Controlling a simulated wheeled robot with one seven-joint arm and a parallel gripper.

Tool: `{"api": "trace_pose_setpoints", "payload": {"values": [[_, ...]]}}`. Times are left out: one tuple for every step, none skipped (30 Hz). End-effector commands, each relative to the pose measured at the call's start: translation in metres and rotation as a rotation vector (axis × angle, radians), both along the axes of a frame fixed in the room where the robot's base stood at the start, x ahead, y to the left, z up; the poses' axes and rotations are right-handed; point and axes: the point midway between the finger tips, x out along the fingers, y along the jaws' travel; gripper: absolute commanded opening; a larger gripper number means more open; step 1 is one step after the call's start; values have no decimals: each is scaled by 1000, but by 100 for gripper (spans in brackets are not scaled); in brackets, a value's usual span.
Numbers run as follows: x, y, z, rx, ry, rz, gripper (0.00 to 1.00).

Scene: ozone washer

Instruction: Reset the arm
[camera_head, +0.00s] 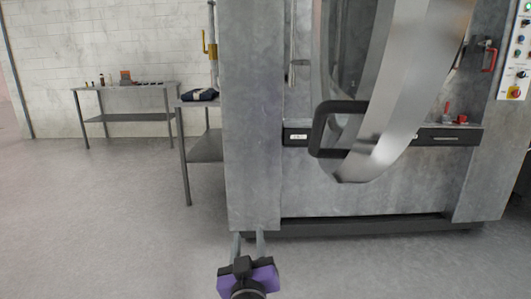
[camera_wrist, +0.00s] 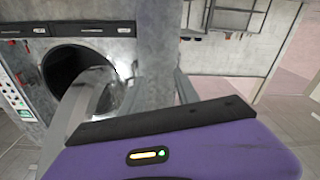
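My gripper (camera_head: 248,238), with a purple and black body, is low at the bottom middle of the head view. Its two grey fingers stand apart with nothing visible between them. In the wrist view the purple body fills the lower part and hides much of what lies beyond. In the head view the gripper appears in front of the lower left corner of the large grey washer (camera_head: 252,150). I cannot tell the exact gap.
The washer's round metal door (camera_head: 405,90), with a black handle (camera_head: 318,130), swings outward. The dark drum opening (camera_wrist: 62,66) shows in the wrist view. A metal table (camera_head: 125,98) stands back left; a side table (camera_head: 205,148) bears dark folded cloth (camera_head: 200,95). Left floor is clear.

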Motion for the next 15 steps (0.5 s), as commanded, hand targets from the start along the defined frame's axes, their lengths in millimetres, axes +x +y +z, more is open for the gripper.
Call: {"api": "trace_pose_setpoints", "payload": {"values": [[-15, -10, -20, -12, 5, 30, 38], [-24, -15, -27, -16, 3, 51, 38], [-36, -21, -38, -21, 1, 75, 38], [-45, -25, -46, -24, 0, 94, 38], [-55, -30, -52, -26, -3, 110, 38], [-68, -37, -61, -26, -5, 131, 38], [-79, -42, -66, -25, -8, 146, 38], [-89, -48, -72, -25, -10, 159, 38], [-104, -55, -78, -21, -13, 175, 38], [-115, -60, -82, -19, -16, 185, 38], [-126, -66, -86, -14, -17, 194, 38], [-141, -73, -90, -10, -20, 205, 38], [-152, -80, -93, -3, -22, 211, 38], [-163, -85, -95, 3, -24, 217, 38], [-179, -93, -98, 12, -25, 223, 38]]}}
